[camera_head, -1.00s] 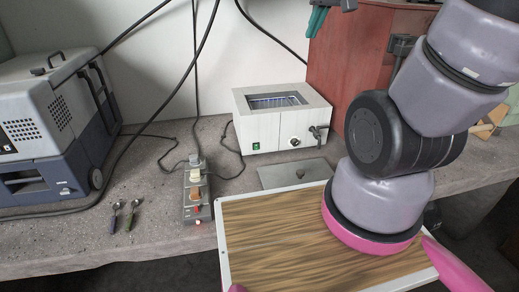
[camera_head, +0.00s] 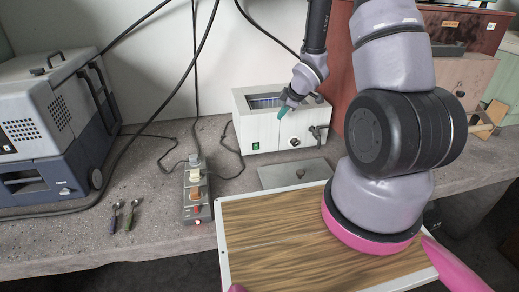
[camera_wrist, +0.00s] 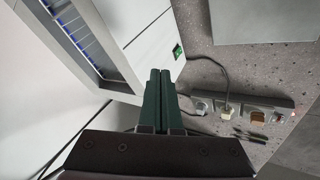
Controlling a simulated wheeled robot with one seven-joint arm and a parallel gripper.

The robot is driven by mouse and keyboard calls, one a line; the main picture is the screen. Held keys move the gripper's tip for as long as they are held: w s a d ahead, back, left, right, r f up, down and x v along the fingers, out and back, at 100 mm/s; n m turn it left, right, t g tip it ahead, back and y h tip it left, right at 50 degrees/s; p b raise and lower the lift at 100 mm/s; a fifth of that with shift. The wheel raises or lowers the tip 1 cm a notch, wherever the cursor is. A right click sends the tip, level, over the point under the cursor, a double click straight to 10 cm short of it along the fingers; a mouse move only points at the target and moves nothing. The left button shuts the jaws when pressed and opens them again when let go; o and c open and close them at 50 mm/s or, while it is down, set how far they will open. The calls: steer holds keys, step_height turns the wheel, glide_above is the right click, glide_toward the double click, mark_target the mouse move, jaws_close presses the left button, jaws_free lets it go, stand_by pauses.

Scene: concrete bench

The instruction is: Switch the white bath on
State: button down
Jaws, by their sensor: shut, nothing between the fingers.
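The white bath (camera_head: 257,133) is a white box with an open top, standing at the back of the bench. A small green switch (camera_head: 256,146) sits low on the left of its front face, with a knob and a tap to the right. The switch also shows in the wrist view (camera_wrist: 178,51), beyond the fingertips and a little to the right. My gripper (camera_head: 282,113) is shut and empty, its green fingers pointing down near the bath's upper front edge, right of and above the switch. In the wrist view my gripper (camera_wrist: 160,73) has both fingers together.
A power strip (camera_head: 195,190) with several plugs lies left of the bath, with cables around it. A flat grey plate (camera_head: 294,174) lies before the bath. A red cabinet (camera_head: 342,75) stands behind my arm.

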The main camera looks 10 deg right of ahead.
mark_target(256, 147)
steer(key=s+a+f+n+g+y, duration=0.1)
steer(key=s+a+f+n+y, duration=0.1)
steer(key=f, duration=0.7)
steer(key=shift+s+a+f+n, duration=0.35)
steer(key=shift+s+a+n, duration=0.35)
steer(key=shift+a, duration=0.1)
steer(key=x, duration=1)
steer(key=shift+r, duration=0.1)
steer(key=w, duration=0.3)
steer(key=shift+w+f, duration=0.2)
steer(key=shift+w, duration=0.35)
